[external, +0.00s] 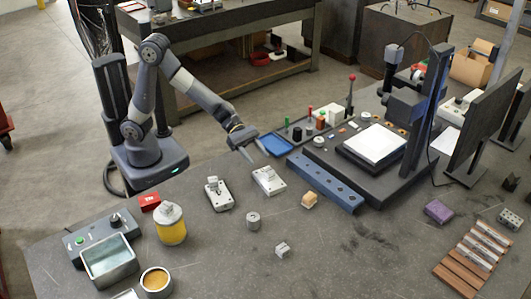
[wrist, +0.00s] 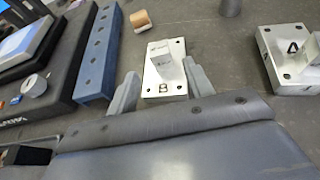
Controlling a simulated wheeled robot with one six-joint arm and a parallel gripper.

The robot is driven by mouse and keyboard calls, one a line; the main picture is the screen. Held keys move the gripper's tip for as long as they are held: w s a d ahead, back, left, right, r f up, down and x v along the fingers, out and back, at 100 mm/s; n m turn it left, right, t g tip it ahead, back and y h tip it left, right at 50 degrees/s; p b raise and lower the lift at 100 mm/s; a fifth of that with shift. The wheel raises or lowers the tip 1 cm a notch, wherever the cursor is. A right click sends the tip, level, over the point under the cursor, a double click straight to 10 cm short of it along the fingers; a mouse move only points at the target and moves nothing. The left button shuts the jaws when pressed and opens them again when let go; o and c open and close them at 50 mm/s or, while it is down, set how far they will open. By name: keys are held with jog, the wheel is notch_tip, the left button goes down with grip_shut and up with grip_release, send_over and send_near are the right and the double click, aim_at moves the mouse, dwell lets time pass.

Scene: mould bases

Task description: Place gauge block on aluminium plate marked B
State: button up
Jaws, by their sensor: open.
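The aluminium plate marked B (wrist: 151,84) lies flat on the bench; it also shows in the external view (external: 277,187). A small grey block with faint markings, apparently the gauge block (wrist: 159,60), stands on it, seen also in the external view (external: 267,174). My gripper (wrist: 163,88) is open, with one finger on each side of plate B in the wrist view and nothing held. In the external view my gripper (external: 250,151) is above and behind plate B, apart from the block. A similar plate marked A (wrist: 275,65) is at the right, with a grey piece on it.
A blue bar with holes (wrist: 98,52) lies left of plate B in the wrist view. A wood-coloured block (wrist: 140,20) is beyond the plate. In the external view, a grey cylinder (external: 253,221) and a notched block (external: 282,250) stand in front, with bare bench around them.

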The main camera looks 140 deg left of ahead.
jog(key=shift+v, duration=1.9)
